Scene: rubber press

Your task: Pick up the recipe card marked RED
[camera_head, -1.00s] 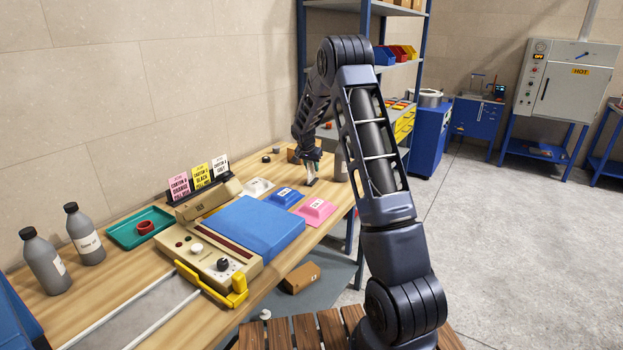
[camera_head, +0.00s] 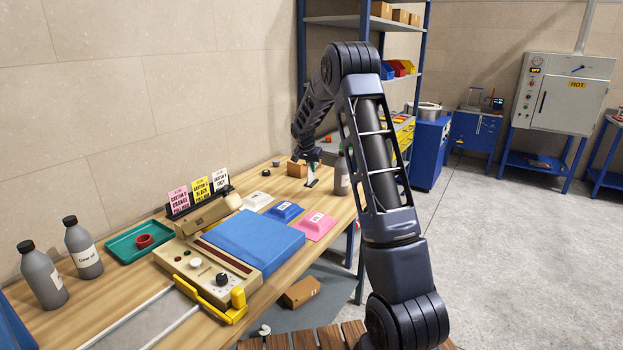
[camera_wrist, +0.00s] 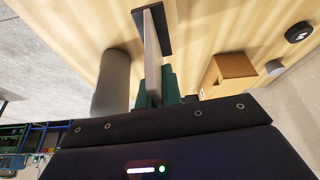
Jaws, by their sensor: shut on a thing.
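My gripper (camera_head: 313,162) is above the far end of the workbench. It is shut on a thin pale upright plate (camera_head: 313,172), possibly a card; its marking cannot be read. In the wrist view this plate (camera_wrist: 152,55) is edge-on between the green fingers (camera_wrist: 156,88). A dark slab (camera_wrist: 165,32) shows at its far end; whether they are joined I cannot tell. In the head view, a pink card (camera_head: 179,200), a yellow card (camera_head: 200,189) and a white card (camera_head: 220,180) stand in a black rack, apart from my gripper.
A grey bottle (camera_head: 341,175) stands close right of my gripper; it also shows in the wrist view (camera_wrist: 113,80). A brown box (camera_head: 297,169) is close left.

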